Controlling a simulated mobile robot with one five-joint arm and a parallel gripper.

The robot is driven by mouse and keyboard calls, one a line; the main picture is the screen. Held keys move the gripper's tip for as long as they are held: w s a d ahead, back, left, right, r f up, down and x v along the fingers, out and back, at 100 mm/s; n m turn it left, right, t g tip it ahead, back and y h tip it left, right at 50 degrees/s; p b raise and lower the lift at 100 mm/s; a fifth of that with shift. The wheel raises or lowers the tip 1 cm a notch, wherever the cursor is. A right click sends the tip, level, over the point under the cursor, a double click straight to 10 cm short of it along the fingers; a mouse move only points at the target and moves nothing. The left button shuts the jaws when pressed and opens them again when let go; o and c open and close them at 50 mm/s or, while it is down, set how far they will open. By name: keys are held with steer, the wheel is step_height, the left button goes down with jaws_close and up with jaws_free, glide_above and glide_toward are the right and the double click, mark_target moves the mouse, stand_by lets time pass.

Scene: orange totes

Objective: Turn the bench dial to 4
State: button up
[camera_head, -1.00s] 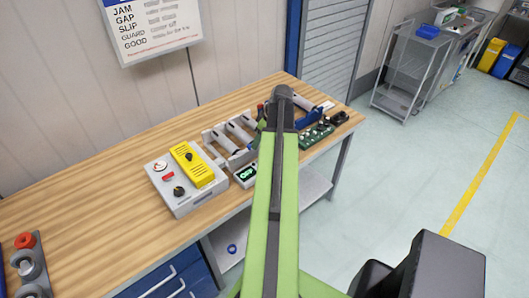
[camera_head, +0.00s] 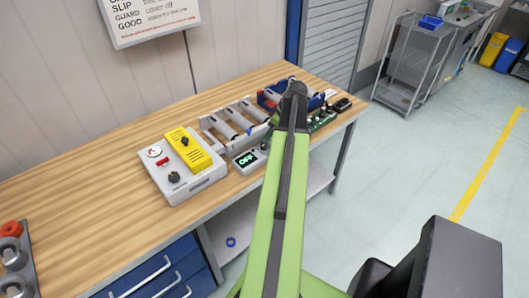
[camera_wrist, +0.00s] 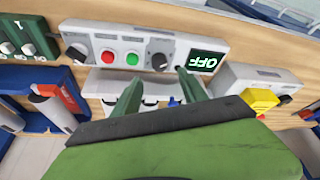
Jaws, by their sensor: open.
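A light-grey control box with a green-lit display reading OFF (camera_head: 250,158) sits near the front edge of the bench. In the wrist view this box (camera_wrist: 110,43) shows a red button, a green button and a black dial (camera_wrist: 158,60) beside the display, which appears inverted. My gripper (camera_wrist: 160,75) is open and empty, its two dark green fingers pointing toward the box. The dial lies just beyond and between the fingertips; I cannot tell whether they touch it. In the head view my arm hides most of the gripper.
A grey box with a yellow cover (camera_head: 188,150) and black knobs stands left of the control box. The left bench top (camera_head: 85,185) is mostly clear.

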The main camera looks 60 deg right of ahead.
mark_target(264, 144)
steer(key=b+x, duration=0.5)
steer(key=x, duration=0.2)
steer(key=shift+f, duration=0.35)
steer(key=shift+r, duration=0.1)
steer(key=shift+c, duration=0.2)
steer(key=shift+w, duration=0.1)
jaws_close()
steer(key=shift+a, duration=0.1)
